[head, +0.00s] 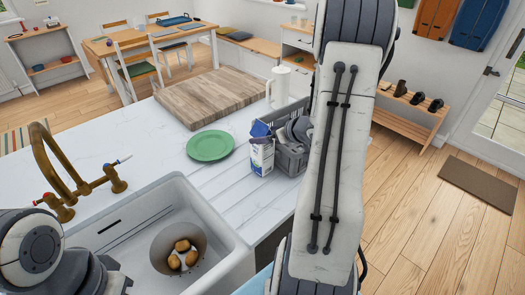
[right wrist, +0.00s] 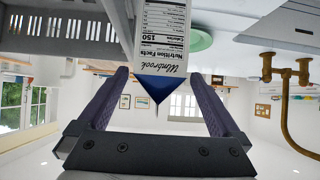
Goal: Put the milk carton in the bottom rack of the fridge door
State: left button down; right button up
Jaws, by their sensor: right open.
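The milk carton (head: 262,158) is white with a blue top and stands on the white counter beside a grey dish crate. In the right wrist view the milk carton (right wrist: 162,40) appears upside down, its blue gabled top pointing between my fingers. My right gripper (head: 275,130) is at the carton's top, partly hidden behind my own arm. In the wrist view my right gripper (right wrist: 162,80) is open, with a finger on each side of the carton top and gaps on both sides. My left arm shows at the lower left, its gripper out of frame. No fridge door shows.
The grey dish crate (head: 292,163) is close to the carton's right. A green plate (head: 210,146) and a wooden board (head: 208,95) lie on the counter. A white jug (head: 278,88) stands behind. The sink (head: 150,235) with a brass tap (head: 60,180) is at the front left.

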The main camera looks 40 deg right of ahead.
jog(key=shift+x, duration=1.4)
jog(key=shift+s, duration=0.1)
grip_shut()
jog(key=shift+d, duration=0.1)
jog(key=shift+r, duration=0.15)
